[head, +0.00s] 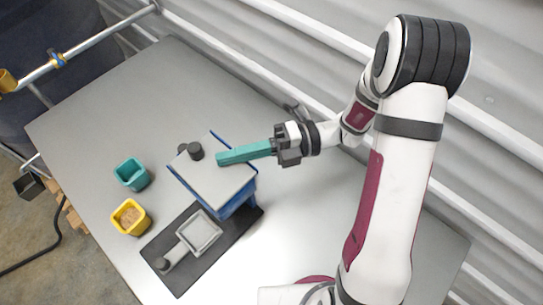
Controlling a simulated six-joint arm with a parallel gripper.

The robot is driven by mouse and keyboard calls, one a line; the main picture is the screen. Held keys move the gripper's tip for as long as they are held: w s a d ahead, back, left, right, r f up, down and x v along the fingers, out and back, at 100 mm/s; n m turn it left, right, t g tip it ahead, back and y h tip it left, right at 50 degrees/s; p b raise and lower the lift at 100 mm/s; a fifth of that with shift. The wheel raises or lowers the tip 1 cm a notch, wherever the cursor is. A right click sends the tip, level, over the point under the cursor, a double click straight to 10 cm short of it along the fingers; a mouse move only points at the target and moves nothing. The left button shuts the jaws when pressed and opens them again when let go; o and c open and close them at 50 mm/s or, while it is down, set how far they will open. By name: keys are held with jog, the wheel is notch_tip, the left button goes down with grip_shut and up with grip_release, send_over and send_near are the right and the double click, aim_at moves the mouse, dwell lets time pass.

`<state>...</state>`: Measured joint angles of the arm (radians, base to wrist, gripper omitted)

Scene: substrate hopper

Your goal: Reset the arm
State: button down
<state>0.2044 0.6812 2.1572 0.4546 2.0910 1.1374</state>
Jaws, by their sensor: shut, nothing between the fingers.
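My gripper (222,159) has long teal fingers and is shut with nothing between them. It points left, its tips over or just behind the grey lid of a blue box (239,203); I cannot tell if they touch it. The lid (215,183) has a dark round knob (195,151) near its far left corner. My arm reaches in from the right side of the table.
A dark mat (171,277) in front of the box bears a grey square tray (217,239) with a handle. A teal cup (131,174) and a yellow cup (130,217) with brown contents stand left. The table's back left is clear. A corrugated wall and rails stand behind.

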jog(key=v, duration=1.1)
jog(key=s+a+r+n+g+h, duration=0.2)
jog(key=s+a+n+h, duration=0.1)
jog(key=s+n+h, duration=0.95)
jog(key=s+d+f+n+t+h, duration=0.1)
jog(key=s+d+n+t, duration=0.1)
jog(key=n, duration=0.6)
jog(key=s+d+n+t+h, duration=0.2)
jog(key=n+t, duration=0.1)
jog(key=n, duration=0.4)
jog(key=shift+f+n+t, duration=0.3)
jog(key=shift+f+n, duration=0.05)
jog(key=shift+f, duration=0.05)
jog(key=shift+d, duration=0.1)
